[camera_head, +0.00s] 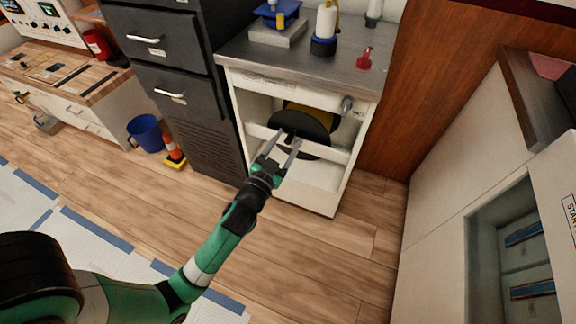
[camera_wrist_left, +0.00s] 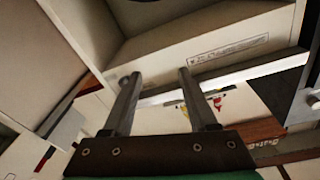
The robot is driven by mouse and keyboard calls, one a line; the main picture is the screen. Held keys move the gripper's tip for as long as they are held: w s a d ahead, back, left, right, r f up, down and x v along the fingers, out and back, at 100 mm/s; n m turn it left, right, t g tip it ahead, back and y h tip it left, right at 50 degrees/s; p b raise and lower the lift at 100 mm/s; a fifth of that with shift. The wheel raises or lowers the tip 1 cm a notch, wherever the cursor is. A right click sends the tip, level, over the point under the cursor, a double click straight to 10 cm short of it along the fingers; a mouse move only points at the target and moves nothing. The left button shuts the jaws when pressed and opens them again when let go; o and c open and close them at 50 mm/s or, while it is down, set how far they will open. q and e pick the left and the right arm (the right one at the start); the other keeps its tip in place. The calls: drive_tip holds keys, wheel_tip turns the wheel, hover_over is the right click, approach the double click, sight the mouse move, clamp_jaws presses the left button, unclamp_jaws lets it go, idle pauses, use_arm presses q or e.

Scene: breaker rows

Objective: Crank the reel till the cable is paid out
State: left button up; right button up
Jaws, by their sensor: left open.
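The reel (camera_head: 310,123), a dark disc with a yellow part behind it, sits inside the open white cabinet (camera_head: 325,203) under the metal counter. My left gripper (camera_head: 284,143) is open and empty in front of the cabinet, overlapping the reel's lower left in the head view. I cannot tell whether it touches anything. In the left wrist view its two fingers (camera_wrist_left: 157,76) are apart with nothing between them, before a white panel with a label (camera_wrist_left: 228,48). A grey knob (camera_head: 347,104) sits at the cabinet's upper right; I cannot tell if it is the crank. The cable is not clearly visible.
A white crossbar (camera_head: 325,151) runs across the cabinet opening. Dark drawers (camera_head: 172,97) stand left of it, with a blue bucket (camera_head: 145,133) and orange cone (camera_head: 172,149) on the floor. A wooden panel (camera_head: 425,80) stands right.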

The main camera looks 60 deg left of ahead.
use_arm(q)
drive_tip(key=g+b, duration=0.2)
drive_tip(key=b, duration=0.3)
approach(287, 143)
drive_tip(key=f, duration=0.1)
drive_tip(key=shift+n+y, duration=0.3)
drive_tip(key=x, duration=0.3)
drive_tip(key=b+x, duration=0.1)
drive_tip(key=x, duration=0.7)
drive_tip(key=shift+w+d+r, duration=0.1)
drive_tip(key=shift+d+r, duration=0.05)
drive_tip(key=shift+r, duration=0.2)
use_arm(e)
wheel_tip(287, 143, down, 10)
drive_tip(key=shift+r, duration=0.2)
use_arm(q)
clamp_jaws()
